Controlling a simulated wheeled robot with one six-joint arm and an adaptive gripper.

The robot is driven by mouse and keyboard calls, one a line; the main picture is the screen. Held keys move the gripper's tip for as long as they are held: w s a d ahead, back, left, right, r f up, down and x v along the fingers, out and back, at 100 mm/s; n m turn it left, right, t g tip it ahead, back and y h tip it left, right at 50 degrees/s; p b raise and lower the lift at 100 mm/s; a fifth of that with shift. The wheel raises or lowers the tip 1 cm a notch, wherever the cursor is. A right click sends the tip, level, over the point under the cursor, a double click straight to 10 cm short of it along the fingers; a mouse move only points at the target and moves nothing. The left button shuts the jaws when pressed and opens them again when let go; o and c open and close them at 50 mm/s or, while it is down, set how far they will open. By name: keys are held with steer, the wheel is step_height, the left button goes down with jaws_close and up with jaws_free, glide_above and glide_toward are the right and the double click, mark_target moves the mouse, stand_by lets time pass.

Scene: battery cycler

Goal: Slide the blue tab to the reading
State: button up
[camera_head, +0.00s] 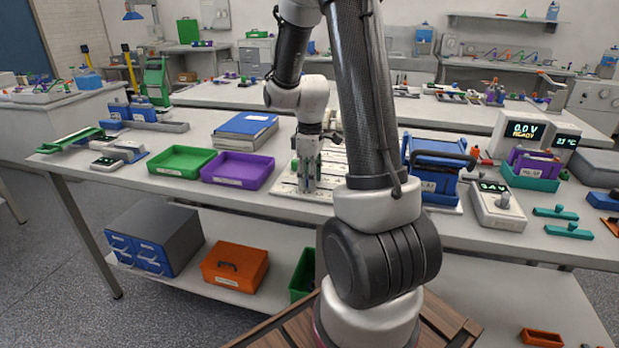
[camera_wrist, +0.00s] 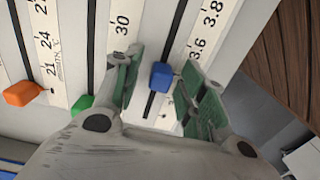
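The slider board (camera_head: 285,193) is a white panel on the bench in the head view. In the wrist view its bare surface (camera_wrist: 250,22) carries dark slots and printed scales. The blue tab (camera_wrist: 160,76) sits in a slot beside the scale marked 3.6 and 3.8, near the slot's lower end. My gripper (camera_wrist: 163,85) is open, with one green-padded finger on each side of the blue tab. A gap shows on the left; contact on the right is unclear. In the head view my gripper (camera_head: 308,180) points down over the board and hides the blue tab.
An orange tab (camera_wrist: 22,93) and a green tab (camera_wrist: 82,103) sit in slots to the left. A purple tray (camera_head: 238,170) stands left of the board, a blue-framed unit (camera_head: 437,165) right. A display (camera_head: 524,130) reads 0.0 V READY.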

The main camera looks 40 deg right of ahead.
step_height(320, 180, up, 12)
stand_by(0.6)
stand_by(0.4)
steer(key=s+a+r+m+t, duration=0.2)
steer(key=s+a, duration=0.3)
steer(key=s, duration=0.4)
steer(key=s+a+r+m+t, duration=0.2)
steer(key=s+a+r+m, duration=0.2)
steer(key=s, duration=0.5)
steer(key=shift+a+r+m, duration=0.4)
steer(key=shift+r+m, duration=0.4)
steer(key=shift+s+d, duration=0.1)
steer(key=shift+s, duration=0.05)
steer(key=shift+c, duration=0.6)
